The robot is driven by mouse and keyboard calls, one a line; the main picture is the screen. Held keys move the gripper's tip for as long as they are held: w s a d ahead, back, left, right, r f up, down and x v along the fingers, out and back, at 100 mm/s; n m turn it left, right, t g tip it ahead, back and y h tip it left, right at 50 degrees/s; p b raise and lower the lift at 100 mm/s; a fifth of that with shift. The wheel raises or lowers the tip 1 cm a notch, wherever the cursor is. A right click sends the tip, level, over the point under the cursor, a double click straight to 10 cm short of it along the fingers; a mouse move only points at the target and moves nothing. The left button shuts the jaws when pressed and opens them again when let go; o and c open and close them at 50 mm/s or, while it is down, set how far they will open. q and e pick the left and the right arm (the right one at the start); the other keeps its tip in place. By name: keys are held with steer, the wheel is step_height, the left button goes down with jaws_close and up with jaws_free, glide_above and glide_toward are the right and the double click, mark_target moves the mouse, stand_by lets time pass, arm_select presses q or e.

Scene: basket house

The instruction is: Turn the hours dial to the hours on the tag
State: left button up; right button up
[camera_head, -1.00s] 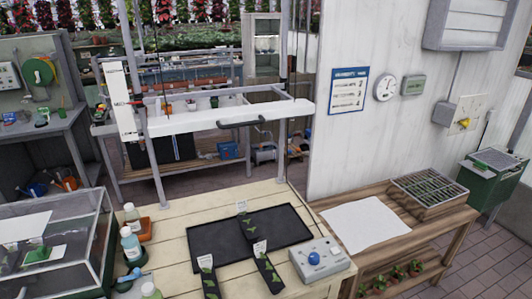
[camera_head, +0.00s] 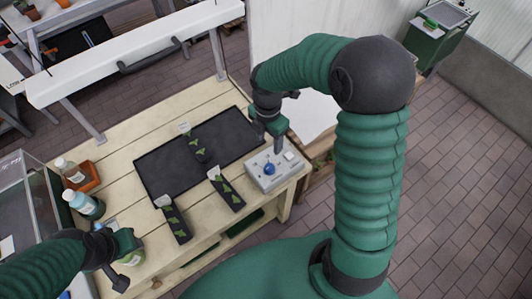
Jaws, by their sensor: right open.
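A grey control box (camera_head: 287,179) sits at the right end of the wooden bench. It has a round blue dial (camera_head: 269,169) and a small pale part near its back right corner. Dial markings are too small to read. My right gripper (camera_head: 270,145) is open, pointing down just above and behind the box, apart from the dial. White tags (camera_head: 213,173) stand on dark planted strips (camera_head: 228,190); their writing is unreadable. My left gripper (camera_head: 128,263) is low at the bench's front left, by a bottle; its finger gap is unclear.
A black mat (camera_head: 160,168) lies on the bench (camera_head: 130,120), under or beside the strips. Bottles (camera_head: 85,204) and an orange tray (camera_head: 88,178) stand at left by a clear case (camera_head: 25,215). A white rail (camera_head: 130,50) crosses behind. Bare bench lies left of the mat.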

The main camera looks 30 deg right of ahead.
step_height(320, 180, down, 4)
steer(key=s+a, duration=0.1)
steer(key=a, duration=0.1)
glide_above(269, 167)
steer(key=f, duration=0.7)
steer(key=shift+w+a+f, duration=0.15)
steer(key=shift+w+a, duration=0.1)
steer(key=shift+a, duration=0.1)
steer(key=f, duration=0.1)
steer(key=d+f, duration=0.1)
steer(key=f, duration=0.1)
steer(key=shift+s+d+f, duration=0.1)
steer(key=shift+d, duration=0.2)
steer(key=shift+s+d+f, duration=0.1)
steer(key=shift+s+f, duration=0.1)
steer(key=shift+f, duration=0.15)
steer(key=shift+a, duration=1.05)
steer(key=shift+c, duration=0.5)
steer(key=shift+w+a+r, duration=0.1)
steer(key=shift+c, duration=2.3)
steer(key=shift+d, duration=0.7)
jaws_close()
arm_select(q)
steer(key=shift+s+a, duration=0.2)
steer(key=shift+a, duration=0.5)
arm_select(e)
steer(key=shift+a, duration=0.1)
